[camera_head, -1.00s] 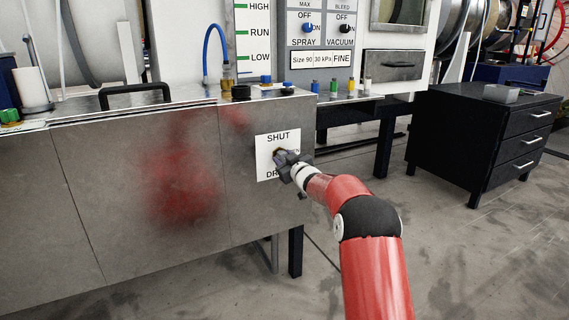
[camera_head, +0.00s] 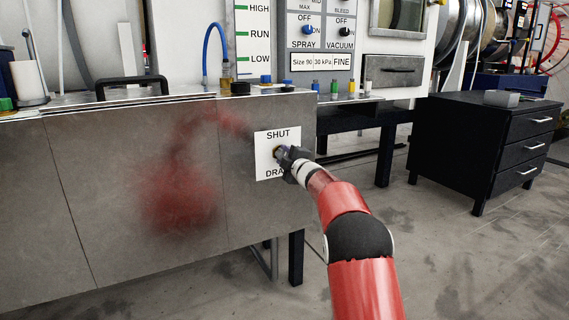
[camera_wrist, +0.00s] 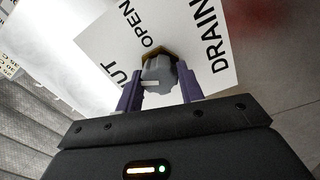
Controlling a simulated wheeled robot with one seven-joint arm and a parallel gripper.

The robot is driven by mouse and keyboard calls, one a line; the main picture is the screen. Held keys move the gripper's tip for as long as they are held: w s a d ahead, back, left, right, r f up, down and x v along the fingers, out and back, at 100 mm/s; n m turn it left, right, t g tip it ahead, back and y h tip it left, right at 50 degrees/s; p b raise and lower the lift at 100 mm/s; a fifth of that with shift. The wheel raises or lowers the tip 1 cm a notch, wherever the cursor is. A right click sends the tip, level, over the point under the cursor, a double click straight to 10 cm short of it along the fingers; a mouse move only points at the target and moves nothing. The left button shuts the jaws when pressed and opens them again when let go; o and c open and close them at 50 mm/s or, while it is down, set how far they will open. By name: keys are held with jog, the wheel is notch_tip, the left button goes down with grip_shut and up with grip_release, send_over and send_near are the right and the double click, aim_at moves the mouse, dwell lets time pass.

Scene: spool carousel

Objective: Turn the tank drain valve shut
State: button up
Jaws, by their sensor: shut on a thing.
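The drain valve is a small grey knob (camera_wrist: 158,76) on a brass-coloured base, at the middle of a white label plate (camera_head: 262,165) on the tank's front face. The label reads SHUT at its top and DRAIN at its bottom; OPEN also shows in the wrist view. My gripper (camera_head: 284,155) reaches the plate from the right. In the wrist view its two fingers (camera_wrist: 160,92) stand on either side of the knob and are shut on it. A white mark shows on the knob. In the head view my gripper hides most of the knob.
The grey metal tank (camera_head: 120,200) fills the left, with a black handle (camera_head: 132,84) on its lid. A control panel (camera_head: 320,40) stands behind. A black drawer cabinet (camera_head: 480,145) stands at the right. The floor between is clear.

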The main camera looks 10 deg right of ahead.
jog(key=n+b, duration=0.1)
jog(key=n, duration=0.4)
jog(key=shift+f+b, duration=0.1)
jog(key=shift+b, duration=0.25)
dwell(0.4)
jog(key=o, duration=1)
jog(key=shift+s, duration=0.1)
jog(key=v, duration=0.7)
jog(key=shift+s, duration=0.3)
jog(key=shift+d, duration=0.1)
